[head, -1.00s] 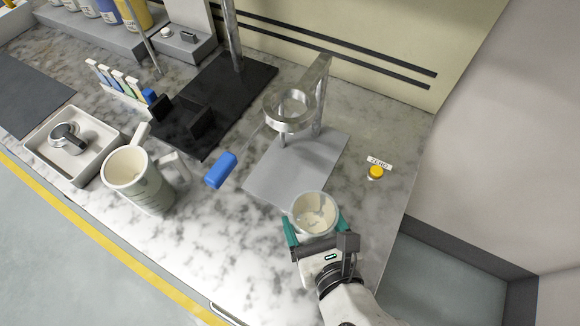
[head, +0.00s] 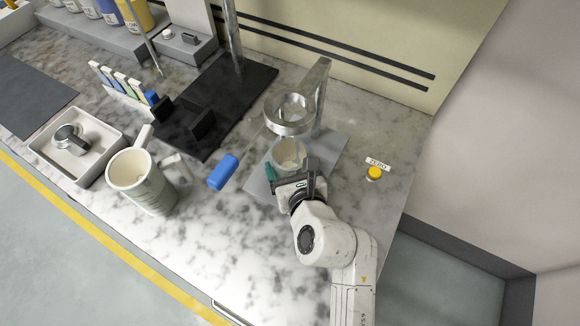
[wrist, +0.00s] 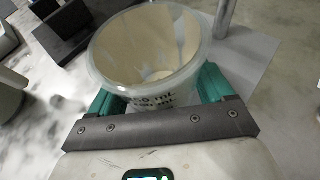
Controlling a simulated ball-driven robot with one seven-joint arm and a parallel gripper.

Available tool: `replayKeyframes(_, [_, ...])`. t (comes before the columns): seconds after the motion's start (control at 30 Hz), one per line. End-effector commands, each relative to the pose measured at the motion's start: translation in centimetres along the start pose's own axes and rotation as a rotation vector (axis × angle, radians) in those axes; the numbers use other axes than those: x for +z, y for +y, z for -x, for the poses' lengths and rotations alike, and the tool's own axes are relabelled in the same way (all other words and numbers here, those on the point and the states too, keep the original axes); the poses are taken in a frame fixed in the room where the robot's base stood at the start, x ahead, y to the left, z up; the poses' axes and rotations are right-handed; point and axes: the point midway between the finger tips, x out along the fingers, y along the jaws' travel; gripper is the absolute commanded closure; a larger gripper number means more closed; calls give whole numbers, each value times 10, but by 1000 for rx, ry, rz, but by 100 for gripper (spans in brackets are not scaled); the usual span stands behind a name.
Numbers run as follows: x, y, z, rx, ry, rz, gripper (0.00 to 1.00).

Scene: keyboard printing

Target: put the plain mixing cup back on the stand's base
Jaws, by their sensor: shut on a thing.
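The plain mixing cup (head: 289,153) is a translucent cup with cream residue inside; it also shows in the wrist view (wrist: 150,50), with printed marks on its near side. My gripper (head: 287,172) is shut around the cup, with one teal finger on each side (wrist: 160,95). The cup is upright, over the stand's grey base plate (head: 334,152) and just in front of and below the metal ring (head: 290,113). The frames do not show clearly whether its bottom touches the base. The stand's post (head: 320,95) is behind it to the right.
A large jug (head: 140,182) stands at left. A black stand base (head: 232,85) is behind left. A yellow button (head: 373,174) labelled ZERO is at right. The marble counter front is clear.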

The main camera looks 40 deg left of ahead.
Motion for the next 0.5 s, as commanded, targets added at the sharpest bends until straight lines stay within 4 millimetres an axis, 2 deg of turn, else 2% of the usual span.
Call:
replayKeyframes(0.07, [-7,0,-3,-1,0,1,74])
replayKeyframes(0.4, [-10,0,-4,-1,0,0,74])
replayKeyframes(0.43, [-9,0,-3,-1,-1,0,16])
replayKeyframes(0.5, [-9,0,-3,-1,-1,0,10])
